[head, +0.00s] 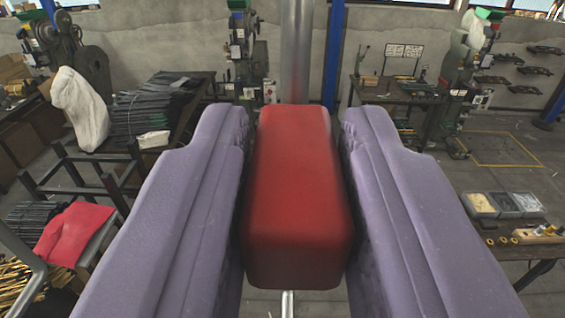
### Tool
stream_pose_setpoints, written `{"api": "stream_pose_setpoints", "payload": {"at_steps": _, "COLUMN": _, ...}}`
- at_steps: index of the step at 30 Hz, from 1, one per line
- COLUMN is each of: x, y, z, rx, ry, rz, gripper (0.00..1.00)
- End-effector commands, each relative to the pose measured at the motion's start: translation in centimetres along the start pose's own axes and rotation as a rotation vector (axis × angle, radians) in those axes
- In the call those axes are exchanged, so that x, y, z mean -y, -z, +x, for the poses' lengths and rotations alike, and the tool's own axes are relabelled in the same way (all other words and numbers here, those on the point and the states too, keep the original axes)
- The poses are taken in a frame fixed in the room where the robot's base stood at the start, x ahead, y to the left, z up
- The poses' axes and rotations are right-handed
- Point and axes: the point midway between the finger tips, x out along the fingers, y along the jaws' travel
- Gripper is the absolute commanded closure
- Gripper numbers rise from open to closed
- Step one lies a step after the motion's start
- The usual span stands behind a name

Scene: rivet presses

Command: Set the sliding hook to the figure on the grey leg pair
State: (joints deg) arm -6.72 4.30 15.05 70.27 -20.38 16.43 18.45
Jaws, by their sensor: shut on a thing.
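My gripper (297,120) fills the middle of the head view, its two purple fingers on either side of a red block (293,200). It is shut on this block, which has rounded edges and reaches from the fingertips back towards the camera. A short bright metal rod (287,303) shows just below the block's near end. A grey metal post (297,50) rises behind the block's far end; whether the two are joined is hidden. I cannot make out a hook, a figure or a grey leg pair for certain.
A table with stacked dark strips (150,115) and a white sack (80,108) stand at the left. A red cloth (73,232) lies lower left. Rivet presses (245,50) stand along the back wall. At the right are a workbench (400,92) and grey bins (503,204).

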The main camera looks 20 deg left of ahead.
Motion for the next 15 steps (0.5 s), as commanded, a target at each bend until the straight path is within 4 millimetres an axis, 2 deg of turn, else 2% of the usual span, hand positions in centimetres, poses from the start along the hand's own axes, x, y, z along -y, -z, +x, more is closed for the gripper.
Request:
{"api": "stream_pose_setpoints", "payload": {"at_steps": 6, "x": -0.06, "y": 0.02, "z": 0.00, "rx": 0.000, "ry": -0.001, "rz": 0.001, "gripper": 1.00}}
{"api": "stream_pose_setpoints", "payload": {"at_steps": 7, "x": -0.05, "y": 0.02, "z": 0.00, "rx": 0.000, "ry": -0.001, "rz": 0.001, "gripper": 0.66}}
{"api": "stream_pose_setpoints", "payload": {"at_steps": 9, "x": -0.05, "y": 0.02, "z": 0.00, "rx": 0.000, "ry": -0.001, "rz": 0.001, "gripper": 0.50}}
{"api": "stream_pose_setpoints", "payload": {"at_steps": 15, "x": -0.05, "y": 0.01, "z": 0.00, "rx": 0.000, "ry": -0.001, "rz": 0.001, "gripper": 0.49}}
